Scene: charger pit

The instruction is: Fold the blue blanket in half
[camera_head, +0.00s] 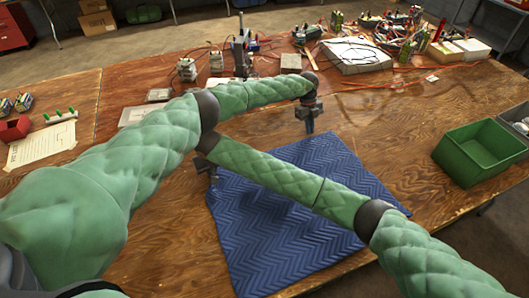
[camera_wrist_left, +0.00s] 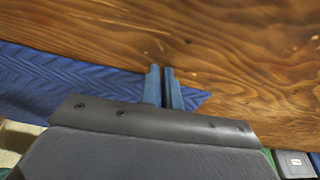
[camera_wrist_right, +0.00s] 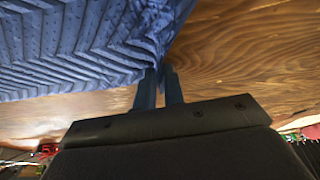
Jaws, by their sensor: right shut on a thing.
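The blue blanket (camera_head: 290,240) lies on the wooden table with a zigzag quilted pattern. My arms cross above it and hide part of it. My left gripper (camera_head: 309,128) points down at its far right corner. In the left wrist view its fingers (camera_wrist_left: 166,85) are close together at the blanket corner (camera_wrist_left: 198,98); whether cloth is pinched between them is unclear. My right gripper (camera_head: 213,180) is at the blanket's left edge, partly hidden by its arm. In the right wrist view its fingers (camera_wrist_right: 159,85) are shut on a bunched edge of the blanket (camera_wrist_right: 80,50).
A green bin (camera_head: 480,150) stands on the table at the right. Tools, boxes and a grey block (camera_head: 355,55) crowd the back. A paper sheet (camera_head: 42,145) and a red item (camera_head: 14,130) lie at the left. Bare table lies right of the blanket.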

